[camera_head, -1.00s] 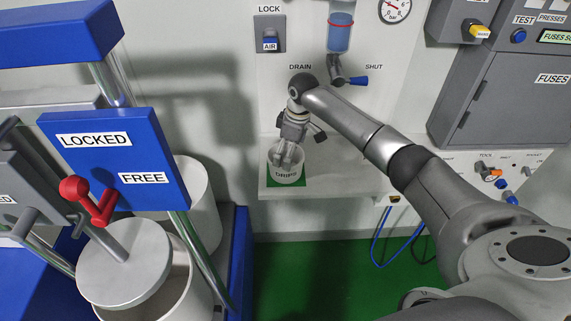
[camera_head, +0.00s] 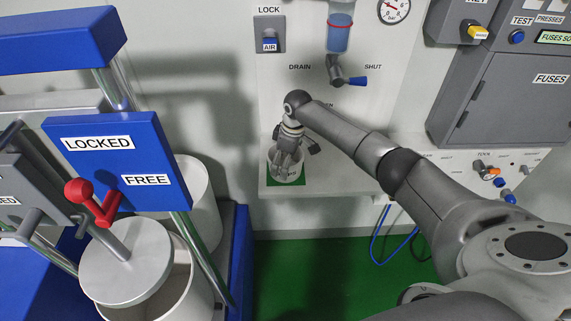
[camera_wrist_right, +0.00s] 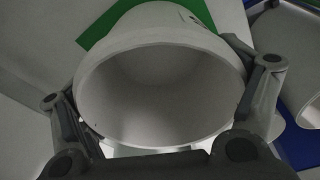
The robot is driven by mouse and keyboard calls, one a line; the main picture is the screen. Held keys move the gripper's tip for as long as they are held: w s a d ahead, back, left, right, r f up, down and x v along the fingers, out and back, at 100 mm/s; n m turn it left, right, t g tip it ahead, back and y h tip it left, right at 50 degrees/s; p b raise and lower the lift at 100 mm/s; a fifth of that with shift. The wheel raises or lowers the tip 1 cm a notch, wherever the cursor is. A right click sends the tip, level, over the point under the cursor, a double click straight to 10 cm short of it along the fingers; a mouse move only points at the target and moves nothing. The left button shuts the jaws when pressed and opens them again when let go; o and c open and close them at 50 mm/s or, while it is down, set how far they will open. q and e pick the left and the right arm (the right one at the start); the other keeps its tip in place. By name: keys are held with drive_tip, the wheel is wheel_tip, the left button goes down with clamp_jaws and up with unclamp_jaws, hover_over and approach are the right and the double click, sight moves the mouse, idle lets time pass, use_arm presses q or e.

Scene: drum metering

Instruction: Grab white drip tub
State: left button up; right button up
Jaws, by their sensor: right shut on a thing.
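The white drip tub (camera_head: 297,176) stands on a green mat (camera_head: 268,184) on the white shelf below the drain. My right gripper (camera_head: 287,165) reaches down over it and hides much of it in the head view. In the right wrist view the tub (camera_wrist_right: 165,95) lies between the two fingers of my right gripper (camera_wrist_right: 165,110), one finger on each side of its wall. The gripper is shut on the tub, and the tub's inside looks empty. The tub still appears to be on the mat. My left gripper is not in view.
The shelf (camera_head: 340,180) has free room right of the tub. Above it are a drain valve with a blue handle (camera_head: 357,81) and a blue-filled cylinder (camera_head: 339,38). A blue press frame (camera_head: 125,165) with a red lever stands left. A grey fuse cabinet (camera_head: 510,100) is right.

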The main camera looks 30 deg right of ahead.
drive_tip(key=shift+w+r, duration=0.1)
drive_tip(key=shift+r, duration=0.35)
wheel_tip(320, 180, up, 2)
drive_tip(key=shift+r, duration=0.15)
drive_tip(key=s+a+r, duration=0.1)
drive_tip(key=r, duration=0.1)
drive_tip(key=s+a+r, duration=0.2)
drive_tip(key=s+r, duration=0.1)
drive_tip(key=shift+a+r+b, duration=0.1)
drive_tip(key=shift+r+b, duration=0.25)
drive_tip(key=shift+b, duration=0.05)
drive_tip(key=s+a+r+b, duration=0.1)
drive_tip(key=s+a+r, duration=0.3)
drive_tip(key=s, duration=0.3)
drive_tip(key=shift+a, duration=0.9)
